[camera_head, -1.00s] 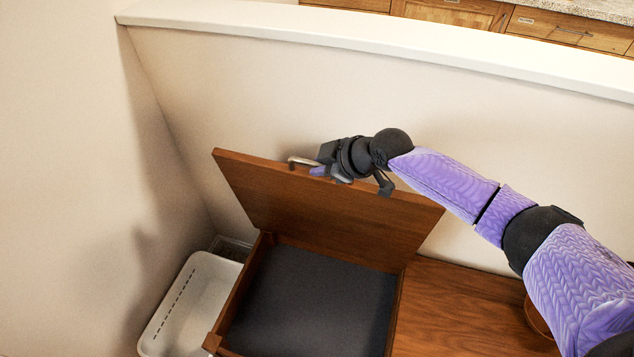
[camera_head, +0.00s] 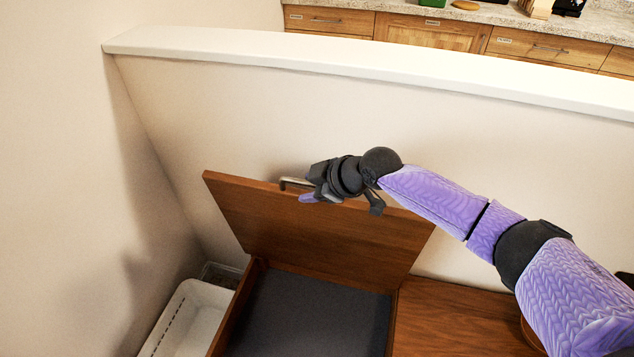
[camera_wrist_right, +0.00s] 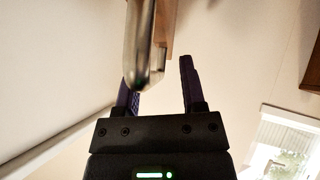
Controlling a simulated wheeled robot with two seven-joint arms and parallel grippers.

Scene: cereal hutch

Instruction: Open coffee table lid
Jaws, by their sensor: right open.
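The wooden coffee table lid (camera_head: 330,235) stands raised and tilted in the head view, its hinged side at the back of the open box. The dark-lined inside of the coffee table (camera_head: 305,318) shows below it. A metal handle (camera_head: 295,182) sits at the lid's upper edge and also shows in the wrist view (camera_wrist_right: 145,60), in front of the lid's wooden edge. My right gripper (camera_head: 314,197) is at the lid's upper edge by the handle. Its fingers are apart, with the handle close to the left one in the wrist view (camera_wrist_right: 159,85). My left gripper is out of view.
A half wall (camera_head: 380,75) runs behind the table, with a side wall on the left. A white bin (camera_head: 190,320) stands left of the table. A wooden top (camera_head: 465,320) extends right of the open box, under my right arm.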

